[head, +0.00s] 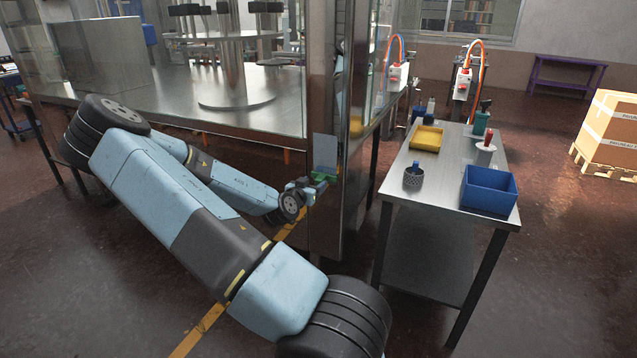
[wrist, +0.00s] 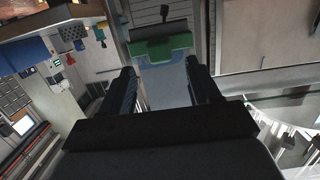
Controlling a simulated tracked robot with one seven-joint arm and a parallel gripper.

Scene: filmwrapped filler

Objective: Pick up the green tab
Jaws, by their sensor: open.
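The green tab (head: 323,178) is at the lower edge of a pale panel (head: 325,150) on the machine's steel corner post. In the wrist view the green tab (wrist: 160,48) is a wide green piece just beyond my fingertips, roughly centred between them. My gripper (head: 308,190) is beside the tab in the head view, partly hidden by my wrist. In the wrist view my gripper (wrist: 161,76) has its two dark fingers wide apart with nothing between them. Whether a fingertip touches the tab cannot be told.
The steel post (head: 329,225) stands close by my gripper. The machine's steel deck (head: 170,95) is behind my arm. Floor is open at the right.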

